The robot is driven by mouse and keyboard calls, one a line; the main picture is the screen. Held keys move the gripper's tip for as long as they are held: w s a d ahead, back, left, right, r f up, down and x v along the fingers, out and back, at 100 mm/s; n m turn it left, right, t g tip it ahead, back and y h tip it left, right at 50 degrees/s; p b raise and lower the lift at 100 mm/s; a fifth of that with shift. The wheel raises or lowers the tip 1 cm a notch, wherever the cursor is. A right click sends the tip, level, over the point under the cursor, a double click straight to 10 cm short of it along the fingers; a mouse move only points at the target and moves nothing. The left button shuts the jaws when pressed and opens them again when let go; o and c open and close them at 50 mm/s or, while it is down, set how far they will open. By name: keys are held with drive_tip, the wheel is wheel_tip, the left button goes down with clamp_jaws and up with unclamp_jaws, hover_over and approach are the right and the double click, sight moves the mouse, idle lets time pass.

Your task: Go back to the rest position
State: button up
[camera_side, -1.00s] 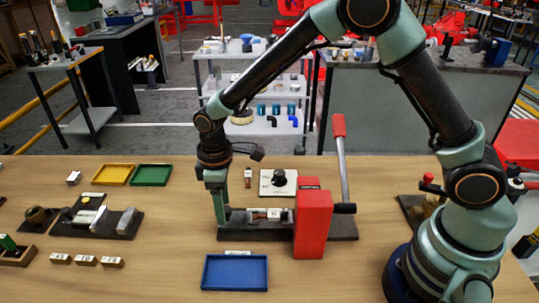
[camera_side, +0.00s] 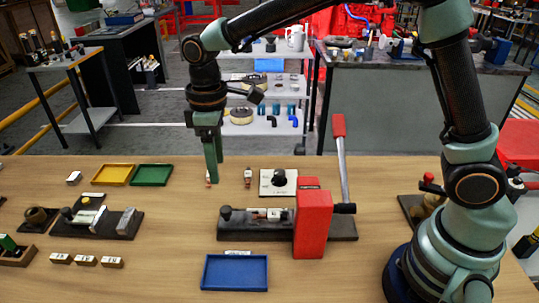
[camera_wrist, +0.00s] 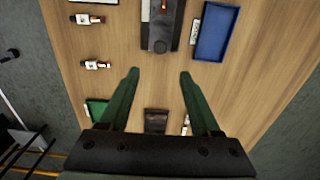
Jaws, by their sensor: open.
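My gripper (camera_side: 213,180) hangs above the table with its fingers pointing down. Its two green fingers also show in the wrist view (camera_wrist: 160,75), spread apart with nothing between them. The fixture (camera_side: 270,232) has a long black base, a red block (camera_side: 313,222) and a lever with a red handle (camera_side: 338,126) standing up. A dark knob (camera_side: 226,213) sits at the base's left end, and a small light part (camera_side: 268,214) lies in the fixture. In the side view the fingertips appear above and behind the fixture's left end, apart from it.
A blue tray (camera_side: 235,285) lies in front of the fixture. Yellow (camera_side: 113,184) and green (camera_side: 152,184) trays lie at the back left. A second fixture (camera_side: 125,222) and several labelled blocks (camera_side: 85,260) are at the left. A white plate with a black knob (camera_side: 279,182) lies behind the fixture.

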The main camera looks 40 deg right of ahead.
drive_tip(key=s+d+r+m+t, duration=0.2)
drive_tip(key=s+d+r+m, duration=0.2)
drive_tip(key=s+d, duration=0.2)
drive_tip(key=s+d+r+m+t, duration=0.3)
drive_tip(key=s+d+r+m, duration=0.1)
drive_tip(key=d, duration=0.7)
drive_tip(key=s+m, duration=0.1)
drive_tip(key=s, duration=0.1)
drive_tip(key=shift+s+d+r+t, duration=0.2)
drive_tip(key=shift+s+t, duration=0.1)
drive_tip(key=shift+s, duration=0.1)
